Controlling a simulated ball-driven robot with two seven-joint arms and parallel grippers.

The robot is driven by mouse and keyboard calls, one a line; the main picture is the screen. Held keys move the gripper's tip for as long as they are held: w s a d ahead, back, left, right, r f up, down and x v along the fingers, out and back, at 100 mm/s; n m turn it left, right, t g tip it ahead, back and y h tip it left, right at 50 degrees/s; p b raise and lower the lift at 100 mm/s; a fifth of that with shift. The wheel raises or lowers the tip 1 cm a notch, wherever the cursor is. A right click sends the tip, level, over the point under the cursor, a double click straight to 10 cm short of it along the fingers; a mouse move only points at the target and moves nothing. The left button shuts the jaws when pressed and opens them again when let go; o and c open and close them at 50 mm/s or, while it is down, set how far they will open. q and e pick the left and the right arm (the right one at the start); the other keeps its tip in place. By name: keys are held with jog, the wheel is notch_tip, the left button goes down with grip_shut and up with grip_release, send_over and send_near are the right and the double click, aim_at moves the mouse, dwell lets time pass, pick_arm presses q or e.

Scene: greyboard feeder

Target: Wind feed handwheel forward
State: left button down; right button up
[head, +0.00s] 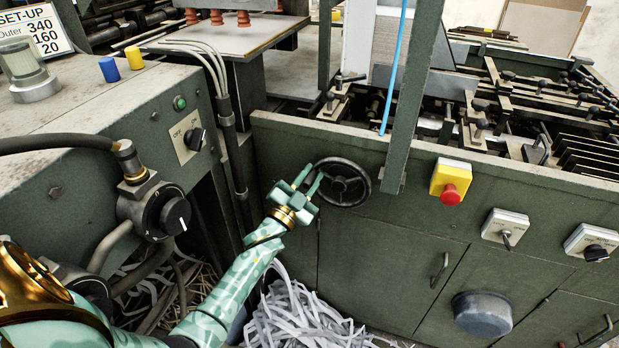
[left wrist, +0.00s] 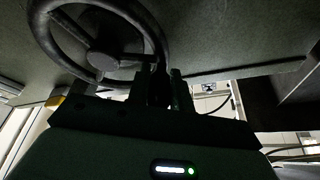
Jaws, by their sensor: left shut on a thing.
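The feed handwheel (head: 345,183) is a dark spoked wheel on the green front panel of the machine, near the middle of the head view. My left gripper (head: 308,180), pale green, is at the wheel's left edge, its fingers shut on the wheel at the rim. In the dim left wrist view, the handwheel (left wrist: 104,62) fills the upper left, with its hub and spokes visible. The fingers of my left gripper (left wrist: 161,90) meet the lower right part of its rim there. The exact contact is dark and partly hidden. My right gripper is not in view.
Right of the wheel are a green upright post (head: 412,95), a red stop button on a yellow box (head: 450,181) and two switches. On the left a control box carries an off/on switch (head: 195,139) and a black knob (head: 175,215). Paper strips (head: 300,315) lie below.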

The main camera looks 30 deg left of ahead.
pick_arm(q)
jog(key=c, duration=1.3)
grip_release()
jog(key=shift+o, duration=0.2)
jog(key=p+v, duration=0.1)
jog(key=v, duration=1.5)
jog(key=shift+s+p, duration=0.2)
jog(key=shift+p, duration=0.1)
